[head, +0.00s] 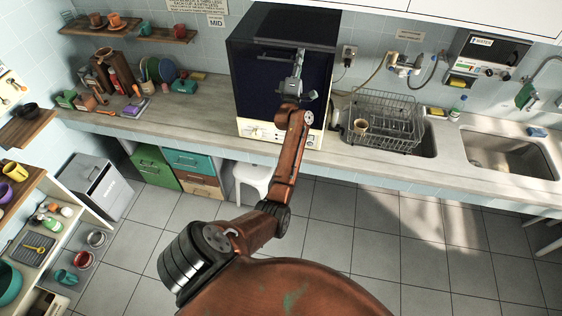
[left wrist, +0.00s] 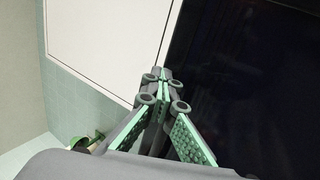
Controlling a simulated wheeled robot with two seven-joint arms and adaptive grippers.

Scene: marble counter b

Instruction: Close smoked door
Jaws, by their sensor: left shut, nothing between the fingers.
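The smoked door (head: 254,88) is the dark, glossy front of a tall appliance on the counter in the head view. It stands upright across the front; I cannot tell whether a small gap is left. In the left wrist view the dark door (left wrist: 255,70) fills the right side. My left gripper (head: 300,54) is in front of the door's upper right part. In the left wrist view the left gripper (left wrist: 161,73) is shut and empty, its tips by the door's left edge there. I cannot tell whether they touch it. My right gripper is out of view.
A wire dish rack (head: 384,122) with a cup stands right of the appliance, before the sink (head: 505,150). Plates and small items (head: 158,70) stand to the left. The counter (head: 200,110) left of the appliance is mostly clear.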

